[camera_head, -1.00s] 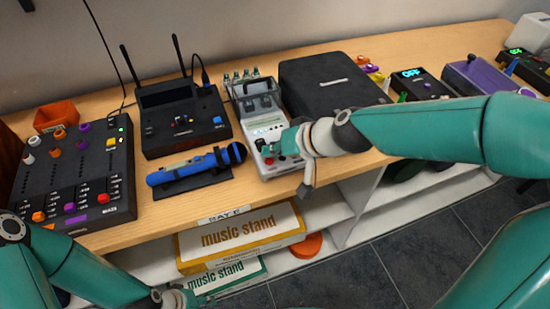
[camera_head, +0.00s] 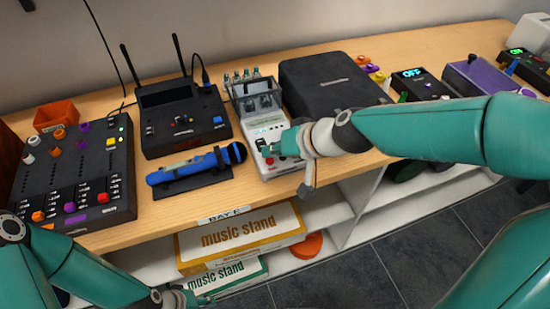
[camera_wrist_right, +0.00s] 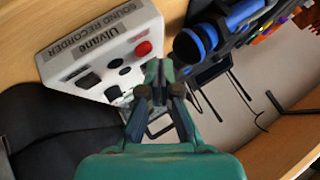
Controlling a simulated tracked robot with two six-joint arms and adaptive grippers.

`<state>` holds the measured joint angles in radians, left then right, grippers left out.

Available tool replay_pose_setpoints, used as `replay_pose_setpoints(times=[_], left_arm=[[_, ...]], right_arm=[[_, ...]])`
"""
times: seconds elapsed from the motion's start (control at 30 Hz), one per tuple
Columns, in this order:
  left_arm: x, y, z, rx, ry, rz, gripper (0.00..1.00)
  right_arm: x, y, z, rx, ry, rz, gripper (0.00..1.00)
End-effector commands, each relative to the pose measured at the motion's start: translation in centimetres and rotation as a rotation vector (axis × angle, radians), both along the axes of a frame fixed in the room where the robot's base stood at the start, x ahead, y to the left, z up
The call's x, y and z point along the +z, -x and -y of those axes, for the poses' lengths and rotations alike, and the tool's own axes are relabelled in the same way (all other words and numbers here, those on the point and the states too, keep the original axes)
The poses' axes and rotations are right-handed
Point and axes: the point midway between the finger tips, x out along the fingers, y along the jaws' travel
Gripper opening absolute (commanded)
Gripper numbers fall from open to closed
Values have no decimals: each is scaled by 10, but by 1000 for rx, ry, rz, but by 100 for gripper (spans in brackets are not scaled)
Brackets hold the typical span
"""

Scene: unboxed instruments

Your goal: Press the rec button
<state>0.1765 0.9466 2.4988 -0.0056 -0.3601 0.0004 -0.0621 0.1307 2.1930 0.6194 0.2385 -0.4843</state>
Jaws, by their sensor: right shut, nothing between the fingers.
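The white sound recorder (camera_head: 284,166) stands near the table's front edge in the head view. Its red button (camera_head: 268,161) shows just below my right fingertips. My right gripper (camera_head: 270,149) is shut and empty over the recorder's control face. In the right wrist view, the recorder (camera_wrist_right: 100,42) lies at upper left with its red button (camera_wrist_right: 143,48) and several black controls. The shut fingertips (camera_wrist_right: 160,72) are close below the red button in that picture; I cannot tell whether they touch the recorder. My left gripper (camera_head: 200,300) is low at the bottom edge, in front of the shelf.
A blue microphone (camera_head: 190,168) on a dark stand lies left of the recorder. A black receiver with antennas (camera_head: 182,120) stands behind it, and a mixer (camera_head: 85,165) further left. A black case (camera_head: 330,82) is behind my right arm. Music stand boxes (camera_head: 240,235) fill the shelf below.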

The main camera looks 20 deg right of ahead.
Motion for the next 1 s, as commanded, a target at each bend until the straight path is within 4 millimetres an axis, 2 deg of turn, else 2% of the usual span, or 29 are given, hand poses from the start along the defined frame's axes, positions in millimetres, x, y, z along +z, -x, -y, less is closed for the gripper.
replay_pose_setpoints(times=[0.17, 1.0], left_arm=[[-8, 0, 0, 0, 0, 0, 40], [-13, 0, 0, 0, 0, 0, 40]], right_arm=[[-6, 1, 0, -1, 0, 1, 0], [-10, 1, 0, -1, 0, 1, 0]])
